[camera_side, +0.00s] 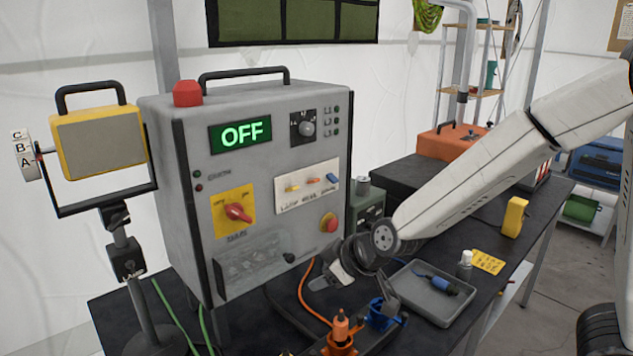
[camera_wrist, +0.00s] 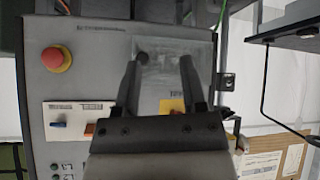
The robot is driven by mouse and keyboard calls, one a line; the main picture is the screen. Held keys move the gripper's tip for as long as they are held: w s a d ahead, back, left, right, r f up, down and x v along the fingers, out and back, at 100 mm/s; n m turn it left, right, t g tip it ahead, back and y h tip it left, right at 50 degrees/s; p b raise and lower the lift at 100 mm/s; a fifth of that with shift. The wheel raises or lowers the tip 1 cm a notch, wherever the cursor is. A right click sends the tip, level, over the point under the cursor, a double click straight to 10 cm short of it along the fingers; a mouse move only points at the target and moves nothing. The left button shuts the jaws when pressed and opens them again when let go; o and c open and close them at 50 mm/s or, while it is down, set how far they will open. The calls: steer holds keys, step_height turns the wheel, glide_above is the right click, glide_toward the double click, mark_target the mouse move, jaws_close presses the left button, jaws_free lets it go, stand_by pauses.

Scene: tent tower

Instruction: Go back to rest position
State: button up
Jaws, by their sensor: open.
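My gripper (camera_side: 338,272) is in front of the lower right part of the grey control box (camera_side: 155,130) in the side view. In the wrist view its two dark fingers (camera_wrist: 162,72) are spread apart with nothing held between them. They point toward the clear cover (camera_wrist: 172,50) on the panel, which also shows in the side view (camera_side: 250,268). The cover's black knob (camera_side: 289,257) appears close to one fingertip in the wrist view; I cannot tell whether they touch. The box's display (camera_side: 240,133) reads OFF in green.
Orange (camera_side: 340,328) and blue (camera_side: 382,312) plugs or holders stand below my gripper. A grey tray (camera_side: 420,308) with a blue-handled tool is to the right. A yellow lamp (camera_side: 97,143) on a stand is left of the box. A red emergency button (camera_side: 329,223) is on the panel.

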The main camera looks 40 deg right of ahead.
steer(key=s+d+f+m+g+h, duration=0.1)
steer(key=s+d+f+m+g, duration=0.2)
steer(key=s+d+f+g, duration=0.3)
steer(key=s+d, duration=0.3)
steer(key=s, duration=0.3)
steer(key=shift+s+m+h, duration=0.3)
steer(key=shift+m, duration=0.1)
steer(key=shift+w+a, duration=0.1)
steer(key=shift+a, duration=0.05)
